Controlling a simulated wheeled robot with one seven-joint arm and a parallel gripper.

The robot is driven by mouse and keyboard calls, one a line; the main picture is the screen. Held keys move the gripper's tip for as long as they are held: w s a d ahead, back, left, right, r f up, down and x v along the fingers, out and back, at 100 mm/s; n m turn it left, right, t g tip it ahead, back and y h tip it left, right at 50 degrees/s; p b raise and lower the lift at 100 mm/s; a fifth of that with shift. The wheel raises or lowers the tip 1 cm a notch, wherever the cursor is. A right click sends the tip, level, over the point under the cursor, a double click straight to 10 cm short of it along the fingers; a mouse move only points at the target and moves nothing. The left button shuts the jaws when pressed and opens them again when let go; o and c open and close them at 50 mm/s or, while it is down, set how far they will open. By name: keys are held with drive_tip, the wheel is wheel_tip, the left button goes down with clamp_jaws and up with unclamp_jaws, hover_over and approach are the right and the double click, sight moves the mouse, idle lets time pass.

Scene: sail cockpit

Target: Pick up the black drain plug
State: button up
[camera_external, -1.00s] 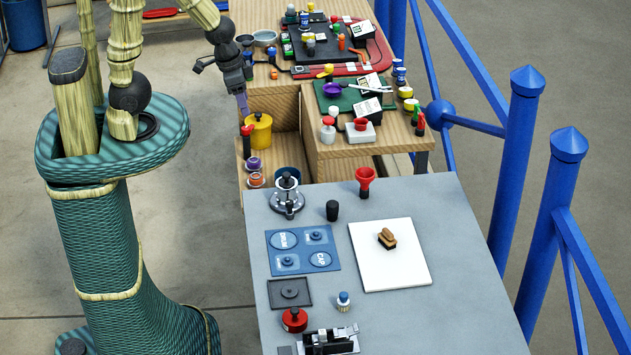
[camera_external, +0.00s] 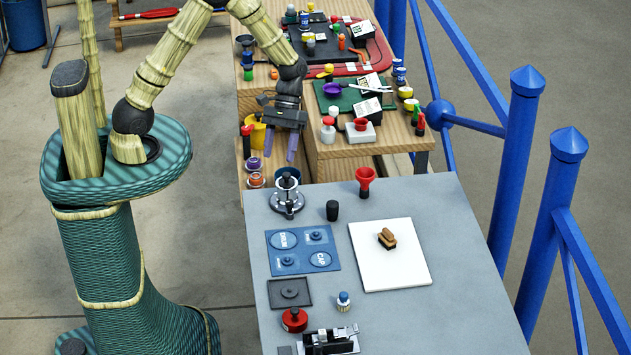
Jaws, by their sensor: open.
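A black round piece with a small knob, which looks like the drain plug (camera_external: 290,292), sits on a dark square tray (camera_external: 305,302) at the left of the grey table. Beside it is a blue board (camera_external: 303,262) with round spots marked DRAIN and CAP and two small dark knobs. A plain black cylinder (camera_external: 332,210) stands upright farther back. My gripper (camera_external: 279,153) is open and empty. It points down over the wooden bench, beyond the grey table's far edge and well away from the black pieces.
The grey table (camera_external: 455,320) also holds a metal stand (camera_external: 287,200), a red funnel (camera_external: 365,182), a white board (camera_external: 390,275) with a brown brush, a red-based knob (camera_external: 294,320) and a small white-and-blue bottle (camera_external: 343,302). Blue railings (camera_external: 510,160) rise on the right.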

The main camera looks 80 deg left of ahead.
drive_tip(key=w+a+f+n+t+h+b, duration=0.1)
drive_tip(key=w+f+n+h+b, duration=0.2)
drive_tip(key=w+n+h, duration=0.1)
drive_tip(key=w+a+f+n+t+h+b, duration=0.1)
drive_tip(key=w+f+n+h+b, duration=0.2)
drive_tip(key=w+h, duration=0.4)
drive_tip(key=shift+w+a+f+n+t+h, duration=0.35)
drive_tip(key=shift+w+n, duration=0.35)
drive_tip(key=shift+w, duration=0.25)
approach(332, 201)
drive_tip(key=shift+d+f+p, duration=0.4)
drive_tip(key=shift+d+p, duration=0.05)
drive_tip(key=shift+d, duration=0.3)
drive_tip(key=shift+d+r+p, duration=0.1)
drive_tip(key=shift+d+p, duration=0.25)
drive_tip(key=shift+d, duration=0.85)
drive_tip(key=shift+d+p, duration=0.8)
drive_tip(key=shift+d, duration=1.7)
